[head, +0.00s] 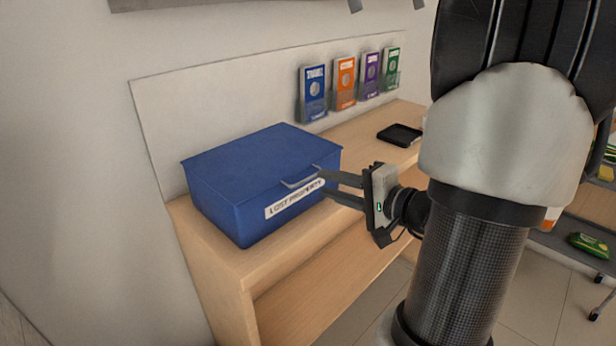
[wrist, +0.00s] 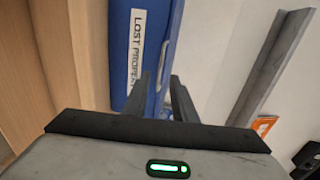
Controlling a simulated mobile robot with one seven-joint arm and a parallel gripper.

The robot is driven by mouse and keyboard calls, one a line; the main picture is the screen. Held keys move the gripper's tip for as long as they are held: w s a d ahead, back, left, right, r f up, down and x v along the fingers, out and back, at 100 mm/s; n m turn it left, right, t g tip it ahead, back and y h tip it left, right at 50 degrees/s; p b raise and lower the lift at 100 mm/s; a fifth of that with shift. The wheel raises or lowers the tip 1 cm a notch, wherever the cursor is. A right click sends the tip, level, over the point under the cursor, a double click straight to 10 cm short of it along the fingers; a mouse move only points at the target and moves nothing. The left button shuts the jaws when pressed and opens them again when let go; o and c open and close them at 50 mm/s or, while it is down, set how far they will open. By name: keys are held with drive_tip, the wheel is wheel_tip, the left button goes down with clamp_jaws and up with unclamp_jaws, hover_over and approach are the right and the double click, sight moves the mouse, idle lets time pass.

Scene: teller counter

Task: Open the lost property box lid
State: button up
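The blue lost property box (head: 225,205) stands on the wooden counter with its lid (head: 255,150) shut. A grey handle (head: 300,181) sticks out from the lid's front edge, above the white "LOST PROPERTY" label (head: 290,200). My gripper (head: 321,182) is at the right end of the box front, close to the handle, with its two fingers apart. In the wrist view the box (wrist: 148,15) and label show sideways, and the open fingers (wrist: 160,82) point at the lid edge. I cannot tell whether they touch the handle.
The wooden counter (head: 240,265) has an open shelf space below. Several leaflet holders, including a blue one (head: 313,93), hang on the back panel. A black tray (head: 400,135) lies to the right. The wall is close at the left. My arm hides the counter's right end.

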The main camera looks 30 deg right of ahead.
sight(309, 179)
drive_tip(key=x, duration=0.7)
drive_tip(key=shift+w, duration=0.1)
clamp_jaws()
